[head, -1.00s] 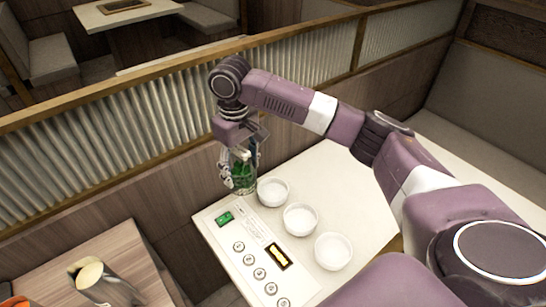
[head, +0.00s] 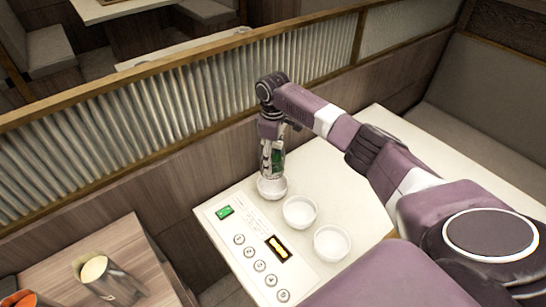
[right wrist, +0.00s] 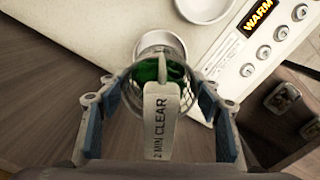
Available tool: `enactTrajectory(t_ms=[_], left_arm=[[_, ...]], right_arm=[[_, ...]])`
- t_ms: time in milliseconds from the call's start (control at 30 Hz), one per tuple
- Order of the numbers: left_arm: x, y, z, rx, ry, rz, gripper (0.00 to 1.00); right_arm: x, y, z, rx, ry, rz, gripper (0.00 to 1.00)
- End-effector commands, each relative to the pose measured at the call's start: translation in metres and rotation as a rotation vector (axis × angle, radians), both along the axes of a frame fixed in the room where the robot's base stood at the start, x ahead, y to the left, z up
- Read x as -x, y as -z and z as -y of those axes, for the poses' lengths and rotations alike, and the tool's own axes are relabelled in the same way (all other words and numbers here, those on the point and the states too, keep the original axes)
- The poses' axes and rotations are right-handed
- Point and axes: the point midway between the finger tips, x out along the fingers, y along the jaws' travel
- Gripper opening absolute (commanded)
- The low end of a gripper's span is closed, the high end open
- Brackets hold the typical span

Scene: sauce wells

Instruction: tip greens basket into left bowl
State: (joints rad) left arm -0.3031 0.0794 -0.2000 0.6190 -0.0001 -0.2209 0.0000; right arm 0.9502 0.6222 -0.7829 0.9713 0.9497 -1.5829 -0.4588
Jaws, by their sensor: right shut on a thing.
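My right gripper (head: 270,150) is shut on the greens basket (head: 278,159), a clear or wire holder with green content. In the right wrist view the basket (right wrist: 150,73) sits between the fingers, with a grey tag reading "2 MIN CLEAR" in front of it. The basket is right above the left bowl (head: 272,192), a small white bowl; its rim also shows in the right wrist view (right wrist: 160,38). I cannot tell how far the basket is tilted, or whether any greens lie in the bowl. My left gripper is out of view.
A middle bowl (head: 299,212) and a right bowl (head: 332,244), both white, stand in a row on the white table (head: 340,190). A panel with numbered knobs and a lit "WARM" display (head: 278,249) lies in front. A wooden partition (head: 180,168) runs behind.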

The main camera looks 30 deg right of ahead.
Motion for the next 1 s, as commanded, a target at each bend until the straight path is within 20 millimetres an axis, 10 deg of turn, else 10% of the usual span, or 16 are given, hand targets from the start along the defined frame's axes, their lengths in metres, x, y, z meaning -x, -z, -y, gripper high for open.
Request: enactTrajectory(t_ms=[1000], left_arm=[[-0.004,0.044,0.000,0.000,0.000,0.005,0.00]], right_arm=[[-0.001,0.070,-0.001,-0.001,0.001,0.002,0.25]])
